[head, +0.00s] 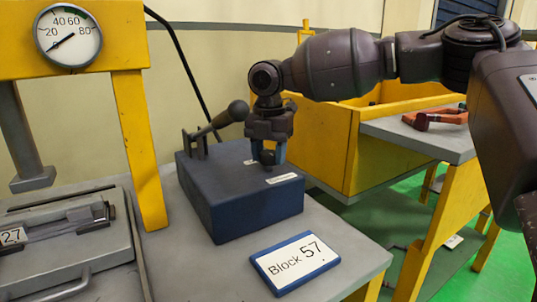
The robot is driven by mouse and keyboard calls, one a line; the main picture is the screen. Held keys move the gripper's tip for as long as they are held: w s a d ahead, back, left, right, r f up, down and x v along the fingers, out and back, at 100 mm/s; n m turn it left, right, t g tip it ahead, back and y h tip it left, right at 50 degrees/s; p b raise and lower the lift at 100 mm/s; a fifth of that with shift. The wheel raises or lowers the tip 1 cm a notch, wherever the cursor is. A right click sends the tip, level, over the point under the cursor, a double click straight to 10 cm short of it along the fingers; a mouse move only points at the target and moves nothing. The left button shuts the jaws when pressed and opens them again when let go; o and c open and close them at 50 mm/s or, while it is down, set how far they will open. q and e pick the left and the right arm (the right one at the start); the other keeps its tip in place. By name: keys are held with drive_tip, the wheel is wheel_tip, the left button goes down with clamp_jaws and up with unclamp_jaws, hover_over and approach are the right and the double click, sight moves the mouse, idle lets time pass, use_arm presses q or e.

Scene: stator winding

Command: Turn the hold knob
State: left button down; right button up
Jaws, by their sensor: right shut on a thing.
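The hold knob (267,157) is a small dark knob on top of a dark blue block (260,210) on the grey table. My right gripper (268,152) points straight down over the block, its blue-tipped fingers shut on the knob from both sides. The gripper hides the knob's upper part. My right arm comes in from the upper right. My left gripper is out of view.
A lever with a dark ball handle (238,110) rises from the block close beside my right gripper. A "Block 57" sign (295,262) lies in front. A yellow press frame with a dial gauge (68,36) stands left. A yellow bin (330,140) is behind, right.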

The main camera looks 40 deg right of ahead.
drive_tip(key=m, duration=0.4)
drive_tip(key=shift+b, duration=0.35)
drive_tip(key=m, duration=0.4)
drive_tip(key=shift+m, duration=0.4)
drive_tip(key=m, duration=0.4)
drive_tip(key=shift+m, duration=0.3)
drive_tip(key=m, duration=0.4)
drive_tip(key=shift+m+b, duration=0.3)
drive_tip(key=m, duration=0.3)
drive_tip(key=shift+m, duration=0.3)
drive_tip(key=m, duration=0.9)
drive_tip(key=shift+m, duration=1.8)
